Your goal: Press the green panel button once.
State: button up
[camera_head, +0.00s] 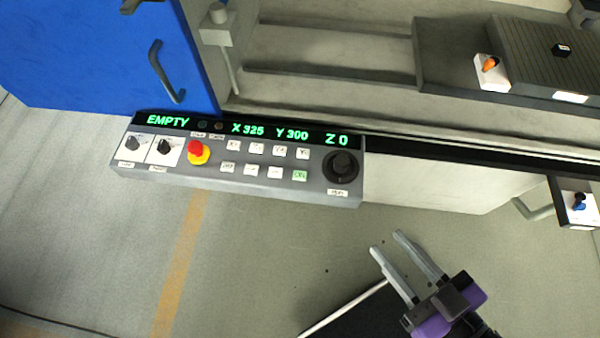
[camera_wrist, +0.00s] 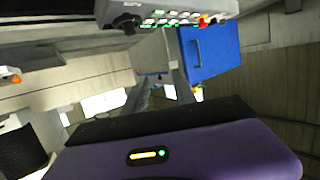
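The green panel button (camera_head: 299,175) is a small square key at the right end of the lower button row on the grey control panel (camera_head: 240,190). The panel also shows upside down at the top of the wrist view (camera_wrist: 190,8); I cannot single out the green button there. My gripper (camera_head: 386,242) is below and to the right of the panel in the head view, apart from it. Its two fingers are spread with a gap between them, and nothing is held.
White keys surround the green one. A black dial (camera_head: 341,168) is to the right, a red emergency stop (camera_head: 196,149) and two black switches to the left. The display (camera_head: 250,130) reads EMPTY, X 325, Y 300, Z 0. A blue door (camera_head: 100,60) stands upper left.

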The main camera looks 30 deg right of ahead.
grip_shut()
dwell(1.4)
